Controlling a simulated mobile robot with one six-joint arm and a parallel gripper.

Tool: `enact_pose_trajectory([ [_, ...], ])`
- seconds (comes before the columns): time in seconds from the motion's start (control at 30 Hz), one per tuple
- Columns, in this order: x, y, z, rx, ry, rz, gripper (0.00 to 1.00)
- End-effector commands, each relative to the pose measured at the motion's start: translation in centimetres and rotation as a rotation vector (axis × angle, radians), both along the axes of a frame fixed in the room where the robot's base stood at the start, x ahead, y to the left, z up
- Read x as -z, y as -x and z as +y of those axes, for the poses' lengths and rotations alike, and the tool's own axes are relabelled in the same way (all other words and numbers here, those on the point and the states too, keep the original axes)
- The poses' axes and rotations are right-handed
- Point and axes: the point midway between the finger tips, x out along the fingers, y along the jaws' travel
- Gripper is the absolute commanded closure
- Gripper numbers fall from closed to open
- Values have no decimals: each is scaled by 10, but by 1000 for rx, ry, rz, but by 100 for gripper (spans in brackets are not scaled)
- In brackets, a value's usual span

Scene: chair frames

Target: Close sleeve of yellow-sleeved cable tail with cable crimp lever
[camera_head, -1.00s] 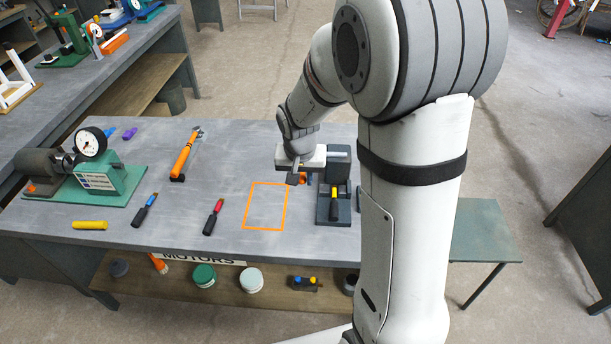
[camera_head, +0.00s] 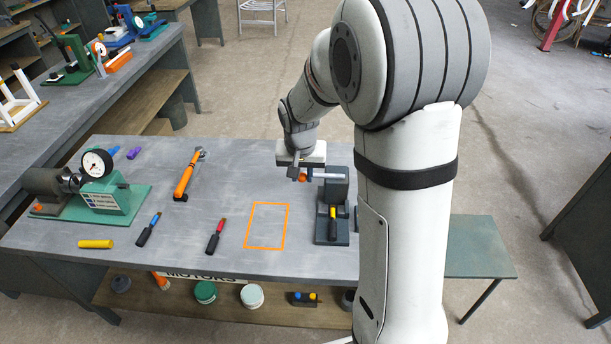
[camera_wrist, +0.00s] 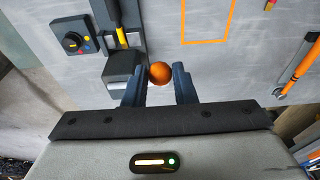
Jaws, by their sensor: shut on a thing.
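The yellow-sleeved cable tail (camera_head: 333,226), dark with a yellow end, lies in the dark crimp fixture (camera_head: 345,238) at the table's right side. In the wrist view its yellow part (camera_wrist: 121,37) points at the fixture's grey block (camera_wrist: 122,66). The crimp lever's orange ball knob (camera_wrist: 160,73) sits between my fingertips, and its pale rod (camera_head: 328,175) runs sideways by the block in the head view. My gripper (camera_wrist: 159,80) is shut on the knob, beside the block; it also shows in the head view (camera_head: 296,172). Whether the sleeve is crimped cannot be seen.
An orange outlined square (camera_head: 267,226) on the table is empty. A blue-ended cable tail (camera_head: 148,230), a red-ended one (camera_head: 215,237), a yellow cylinder (camera_head: 96,244) and an orange-handled tool (camera_head: 188,175) lie to the left. A box with a black knob (camera_wrist: 74,42) stands beside the fixture.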

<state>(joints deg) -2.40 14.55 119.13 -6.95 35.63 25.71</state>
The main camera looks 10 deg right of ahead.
Motion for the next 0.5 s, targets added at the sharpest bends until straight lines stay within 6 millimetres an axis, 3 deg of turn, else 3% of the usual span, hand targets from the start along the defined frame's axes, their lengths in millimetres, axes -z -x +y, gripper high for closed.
enact_pose_trajectory([
  [0.3, -4, -3, -2, 0, 1, -3, 90],
  [0.5, 10, 3, 0, -1, 1, 0, 90],
])
